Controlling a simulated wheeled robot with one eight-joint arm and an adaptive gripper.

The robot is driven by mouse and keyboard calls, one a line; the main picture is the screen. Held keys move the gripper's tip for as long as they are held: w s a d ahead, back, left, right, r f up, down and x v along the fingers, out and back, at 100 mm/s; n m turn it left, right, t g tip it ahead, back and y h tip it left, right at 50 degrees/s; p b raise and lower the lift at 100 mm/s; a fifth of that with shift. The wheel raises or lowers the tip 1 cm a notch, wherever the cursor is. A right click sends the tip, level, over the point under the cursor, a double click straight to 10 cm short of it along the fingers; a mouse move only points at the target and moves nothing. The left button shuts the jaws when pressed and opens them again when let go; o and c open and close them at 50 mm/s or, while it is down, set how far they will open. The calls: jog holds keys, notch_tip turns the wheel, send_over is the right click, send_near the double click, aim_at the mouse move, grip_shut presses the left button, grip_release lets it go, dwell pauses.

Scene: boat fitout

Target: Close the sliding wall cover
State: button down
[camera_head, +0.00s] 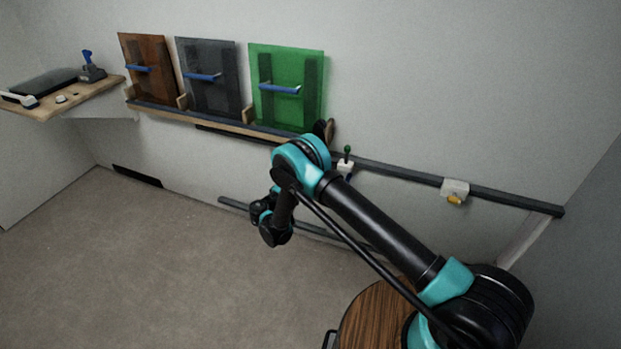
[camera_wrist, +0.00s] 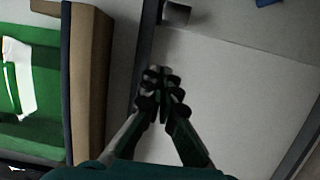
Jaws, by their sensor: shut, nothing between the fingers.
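A pale flat panel (camera_wrist: 235,85), which looks like the sliding wall cover, lies between two dark rails in the wrist view. In the head view the upper rail (camera_head: 510,199) and lower rail (camera_head: 235,205) run along the wall, but the cover's edges are hard to tell from the wall. My gripper (camera_wrist: 160,88) is shut and empty, apart from any handle, and appears over the panel's edge near one rail. In the head view my gripper (camera_head: 264,214) hangs in front of the wall below the rack; my arm hides part of the rails.
A wall rack (camera_head: 215,122) holds brown, grey and green panels (camera_head: 307,90) with blue handles. A wooden shelf (camera_head: 60,100) is at left. A green-knobbed fitting (camera_head: 346,163) and a yellow-knobbed fitting (camera_head: 455,189) sit along the upper rail. A round wooden table (camera_head: 368,318) stands below; the floor at left is clear.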

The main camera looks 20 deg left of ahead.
jog(key=w+d+f+m+g, duration=0.3)
jog(key=d+f+m+g, duration=0.2)
jog(key=d+f+m, duration=0.2)
jog(key=w+d+f+m+g, duration=0.3)
jog(key=d+f+m+g, duration=0.3)
jog(key=d+f+m, duration=0.1)
jog(key=shift+w+f+g+y, duration=0.25)
jog(key=shift+w+g+y, duration=0.05)
jog(key=shift+w, duration=0.05)
jog(key=shift+d, duration=0.15)
